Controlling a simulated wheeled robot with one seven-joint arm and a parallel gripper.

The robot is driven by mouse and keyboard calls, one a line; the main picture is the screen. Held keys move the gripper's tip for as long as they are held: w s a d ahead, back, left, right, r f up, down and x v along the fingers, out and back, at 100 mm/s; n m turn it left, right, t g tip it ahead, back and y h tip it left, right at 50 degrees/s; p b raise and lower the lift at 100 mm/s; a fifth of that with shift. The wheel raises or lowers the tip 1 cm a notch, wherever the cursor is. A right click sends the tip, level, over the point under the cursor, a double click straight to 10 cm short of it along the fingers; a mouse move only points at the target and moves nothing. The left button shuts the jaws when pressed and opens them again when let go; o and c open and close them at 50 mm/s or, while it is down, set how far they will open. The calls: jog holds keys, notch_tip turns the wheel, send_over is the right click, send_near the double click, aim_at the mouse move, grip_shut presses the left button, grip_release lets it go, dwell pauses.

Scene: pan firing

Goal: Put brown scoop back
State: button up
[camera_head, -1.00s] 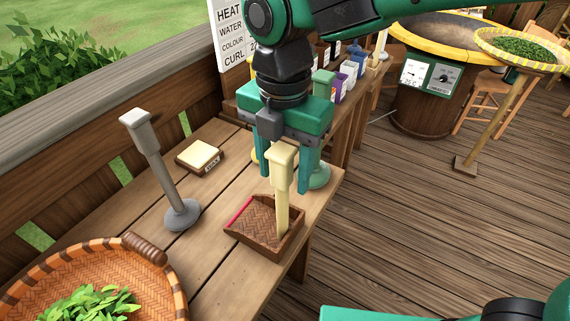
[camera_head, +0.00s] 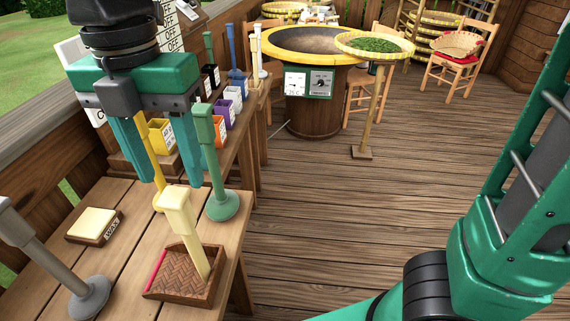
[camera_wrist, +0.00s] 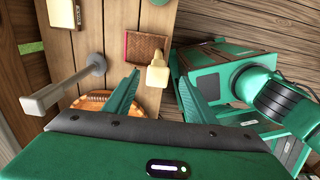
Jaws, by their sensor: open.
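The brown scoop (camera_head: 158,286) has a square woven tray with a dark wooden rim and a red strip along one side. It rests on the wooden table near its right edge. Its cream handle (camera_head: 186,230) stands up from the tray with a block-shaped top. My gripper (camera_head: 174,183) is open and empty, pointing down just above the handle top. In the wrist view, the handle top (camera_wrist: 158,76) shows between the fingertips of my gripper (camera_wrist: 159,78), and the scoop tray (camera_wrist: 144,46) lies beyond it.
A grey stand (camera_head: 93,297) and a green stand (camera_head: 222,204) flank the scoop. A cream-topped labelled block (camera_head: 92,224) lies at left. A yellow handle (camera_head: 151,155) and several coloured boxes are behind. A basket (camera_wrist: 88,101) shows in the wrist view.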

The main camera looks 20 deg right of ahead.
jog(key=w+d+f+m, duration=0.2)
jog(key=d+m, duration=0.4)
jog(key=d, duration=0.4)
jog(key=w+d+f+m, duration=0.3)
jog(key=d+m, duration=0.4)
jog(key=d, duration=0.2)
jog(key=w+d+f+m, duration=0.2)
jog(key=d+m, duration=0.4)
jog(key=d, duration=0.4)
jog(key=s+d+f+m, duration=0.4)
jog(key=s+d+m, duration=0.3)
jog(key=d+m, duration=0.1)
jog(key=s+d+f+m, duration=0.4)
jog(key=s+d+m, duration=0.2)
jog(key=d+m, duration=0.3)
jog(key=shift+s+d+f+m, duration=0.3)
jog(key=shift+s+f+m, duration=0.05)
jog(key=shift+m, duration=0.55)
